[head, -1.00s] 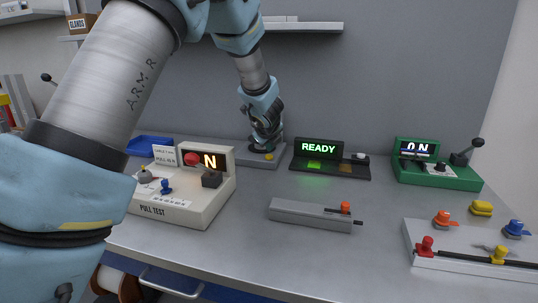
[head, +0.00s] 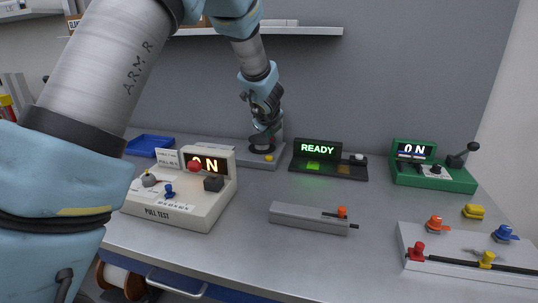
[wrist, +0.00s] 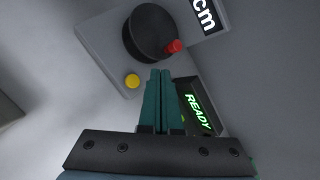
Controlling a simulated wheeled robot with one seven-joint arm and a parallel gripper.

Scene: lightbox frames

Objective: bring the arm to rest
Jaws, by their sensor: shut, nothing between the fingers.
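My arm reaches from the left over the bench. In the head view my gripper (head: 265,128) points down above a grey device at the back of the bench. In the wrist view my gripper's green fingers (wrist: 158,100) are together with nothing between them. The grey device (wrist: 101,40) shows there with a dark round knob (wrist: 150,32), a red peg (wrist: 175,46) and a yellow button (wrist: 132,81). In the head view its base (head: 243,157) is partly hidden behind the gripper and the pull test box.
The white pull test box (head: 160,212) stands front left. The READY display (head: 318,149) is right of the device. A shelf (head: 300,30) is above.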

